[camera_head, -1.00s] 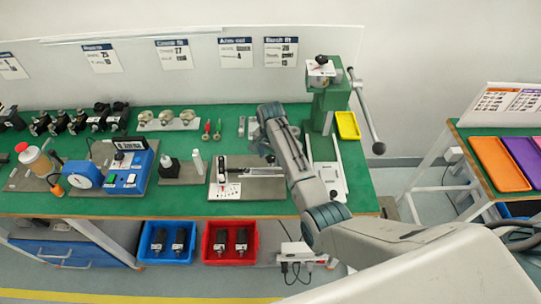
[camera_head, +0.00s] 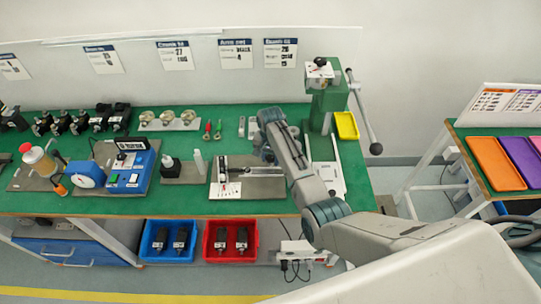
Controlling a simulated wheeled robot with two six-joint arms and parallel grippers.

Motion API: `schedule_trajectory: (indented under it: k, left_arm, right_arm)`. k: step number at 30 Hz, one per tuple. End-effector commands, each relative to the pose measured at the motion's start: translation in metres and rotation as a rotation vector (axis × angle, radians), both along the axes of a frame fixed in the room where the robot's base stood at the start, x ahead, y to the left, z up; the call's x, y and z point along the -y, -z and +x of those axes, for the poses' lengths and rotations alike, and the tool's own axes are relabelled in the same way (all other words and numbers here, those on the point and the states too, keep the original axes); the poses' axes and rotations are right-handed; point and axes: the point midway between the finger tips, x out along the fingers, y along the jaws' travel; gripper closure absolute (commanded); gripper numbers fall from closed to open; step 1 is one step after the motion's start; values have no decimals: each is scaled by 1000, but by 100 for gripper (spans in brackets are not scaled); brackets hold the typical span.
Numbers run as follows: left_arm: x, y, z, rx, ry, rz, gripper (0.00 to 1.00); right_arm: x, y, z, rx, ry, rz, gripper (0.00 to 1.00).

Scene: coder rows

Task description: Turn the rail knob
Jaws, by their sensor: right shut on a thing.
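A grey plate (camera_head: 255,188) on the green bench carries a dark rail fixture (camera_head: 233,171) with a white scale card (camera_head: 226,190) at its front left. My right arm reaches in from the lower right, and my right gripper (camera_head: 268,157) is at the right part of the rail fixture, pointing down. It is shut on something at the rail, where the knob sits. The knob itself is small and hidden by the gripper, so its angle cannot be seen. My left gripper is not in view.
A green press (camera_head: 324,105) with a long lever and a yellow tray (camera_head: 346,125) stand right of my arm. Blue (camera_head: 148,238) and red (camera_head: 208,240) bins sit below.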

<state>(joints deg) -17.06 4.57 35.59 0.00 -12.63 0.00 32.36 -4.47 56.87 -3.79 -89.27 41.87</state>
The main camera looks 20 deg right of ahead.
Motion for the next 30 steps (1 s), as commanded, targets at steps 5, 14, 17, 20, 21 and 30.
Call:
schedule_trajectory:
  k: [5,14,17,20,21,30]
  left_arm:
    - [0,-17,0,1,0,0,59]
    - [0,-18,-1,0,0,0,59]
    - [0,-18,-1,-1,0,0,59]
    - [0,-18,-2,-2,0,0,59]
    - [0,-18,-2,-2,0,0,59]
    - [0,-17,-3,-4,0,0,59]
  right_arm:
    - [0,-4,0,-1,-155,0,89]
    - [0,-1,0,0,-212,0,89]
    - [0,-1,0,1,-211,-1,89]
    - [0,-1,0,1,-211,-1,51]
    - [0,-1,0,1,-211,-1,45]
    - [0,-2,0,0,-210,0,45]
